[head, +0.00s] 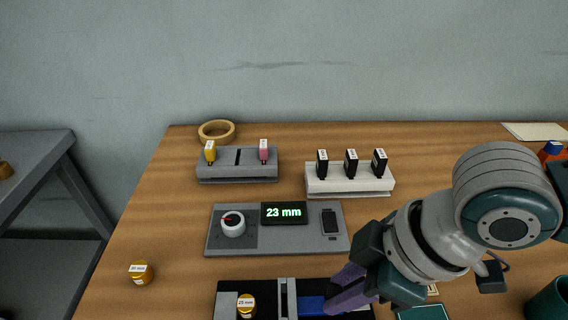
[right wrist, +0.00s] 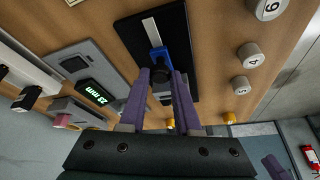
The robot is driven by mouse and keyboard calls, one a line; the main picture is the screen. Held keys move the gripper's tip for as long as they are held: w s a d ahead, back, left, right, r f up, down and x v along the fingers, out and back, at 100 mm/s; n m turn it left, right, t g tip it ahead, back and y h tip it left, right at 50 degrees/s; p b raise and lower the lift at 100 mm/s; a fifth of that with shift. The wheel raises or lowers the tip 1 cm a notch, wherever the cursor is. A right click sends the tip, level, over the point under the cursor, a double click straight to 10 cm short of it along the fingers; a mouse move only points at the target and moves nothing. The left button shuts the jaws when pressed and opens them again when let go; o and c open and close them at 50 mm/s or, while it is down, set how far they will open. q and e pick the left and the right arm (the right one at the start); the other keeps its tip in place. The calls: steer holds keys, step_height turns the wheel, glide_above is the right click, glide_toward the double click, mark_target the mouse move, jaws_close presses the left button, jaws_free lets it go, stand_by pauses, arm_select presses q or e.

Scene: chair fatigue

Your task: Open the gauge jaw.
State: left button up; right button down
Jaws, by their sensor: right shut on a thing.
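The gauge (head: 262,288) lies at the bottom edge of the head view, a black base with grey jaw blocks, partly cut off. A gold weight marked "25 mm" (head: 246,306) sits between its left block and its upright grey moving jaw (head: 287,298). A blue handle (head: 312,305) runs right from that jaw. My right gripper (head: 334,300), with purple fingers, is shut on the blue handle. In the right wrist view the blue handle (right wrist: 158,56) shows at the fingertips, over the black base (right wrist: 178,22). My left gripper is not in view.
Behind the gauge is a grey panel (head: 280,245) with a white knob, a "23 mm" display and a dark key. A grey rack (head: 238,174) and a white rack (head: 350,190) stand further back. Another gold weight (head: 141,273) sits on bare table at left.

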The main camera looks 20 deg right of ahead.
steer(key=c, duration=1.1)
jaws_free()
steer(key=shift+d, duration=0.15)
steer(key=o, duration=0.3)
steer(key=shift+d, duration=0.15)
steer(key=shift+o, duration=0.9)
steer(key=p+v, duration=0.2)
steer(key=v, duration=0.8)
